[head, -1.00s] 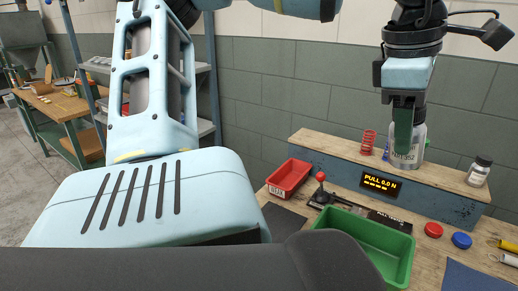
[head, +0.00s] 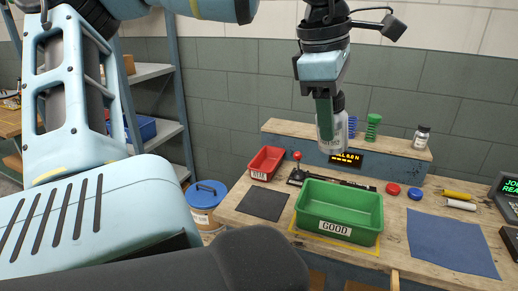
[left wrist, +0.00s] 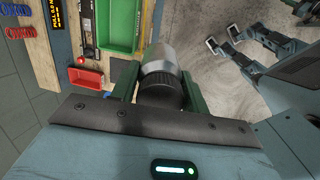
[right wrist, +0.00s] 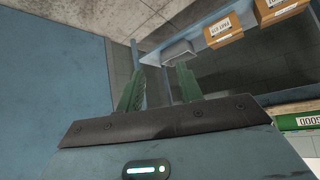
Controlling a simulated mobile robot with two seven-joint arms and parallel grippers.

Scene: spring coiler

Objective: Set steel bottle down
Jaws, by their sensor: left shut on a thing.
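The steel bottle (head: 341,128) has a silver body and a black cap. My left gripper (head: 325,118) is shut on it and holds it upright, cap up. In the head view it overlaps the wooden shelf at the back of the bench; no contact with a surface can be made out. In the left wrist view the bottle (left wrist: 158,58) is between both green fingers (left wrist: 159,88), with bench and floor behind it. My right gripper (right wrist: 158,88) is open and empty in the right wrist view; it does not show in the head view.
A green GOOD tray (head: 340,204), red bin (head: 266,163), dark mat (head: 263,203) and blue mat (head: 451,243) lie on the bench. A green spring (head: 373,127) and small capped jar (head: 420,138) stand on the shelf (head: 392,143). A blue-lidded bucket (head: 206,200) stands left of the bench.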

